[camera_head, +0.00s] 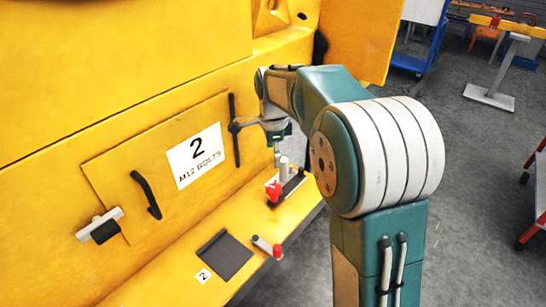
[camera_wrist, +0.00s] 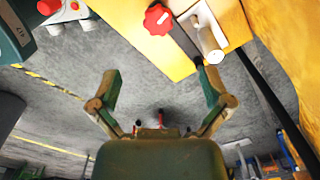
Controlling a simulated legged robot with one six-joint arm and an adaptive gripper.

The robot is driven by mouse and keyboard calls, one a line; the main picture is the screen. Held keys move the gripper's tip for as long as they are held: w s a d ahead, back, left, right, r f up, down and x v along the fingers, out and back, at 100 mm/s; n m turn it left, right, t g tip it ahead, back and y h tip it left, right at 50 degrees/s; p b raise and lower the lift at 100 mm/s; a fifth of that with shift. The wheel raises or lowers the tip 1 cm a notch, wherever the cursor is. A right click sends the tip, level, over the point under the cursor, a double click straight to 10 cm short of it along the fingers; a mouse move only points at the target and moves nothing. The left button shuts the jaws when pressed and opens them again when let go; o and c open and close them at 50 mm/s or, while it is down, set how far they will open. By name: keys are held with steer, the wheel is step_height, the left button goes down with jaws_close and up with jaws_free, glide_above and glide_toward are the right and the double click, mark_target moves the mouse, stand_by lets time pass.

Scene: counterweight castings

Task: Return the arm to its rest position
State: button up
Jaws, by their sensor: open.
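My arm reaches from the right of the head view towards the yellow casting (camera_head: 110,60). My gripper (camera_head: 276,143) is small there, above the ledge at the casting's front and partly hidden by my arm. In the wrist view my gripper (camera_wrist: 158,80) shows two fingers spread wide apart. Nothing is between them. Beyond the fingertips lie a red knob (camera_wrist: 158,19) and a pale cylinder (camera_wrist: 208,38) on a dark strip.
A panel marked "2 M12 BOLTS" (camera_head: 197,155) has a black handle (camera_head: 146,195). On the yellow ledge are a dark pad (camera_head: 225,256), a red-ended cylinder (camera_head: 266,246) and the red knob (camera_head: 273,192). Grey floor (camera_head: 470,200) is open at right, with a blue cart (camera_head: 415,60) behind.

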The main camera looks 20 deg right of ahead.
steer(key=s+r+n+t, duration=0.2)
steer(key=s+n, duration=0.7)
steer(key=s, duration=0.5)
steer(key=s+r+n+t, duration=0.2)
steer(key=s+n, duration=0.7)
steer(key=s, duration=0.5)
steer(key=shift+r+t, duration=0.4)
steer(key=shift+t, duration=0.4)
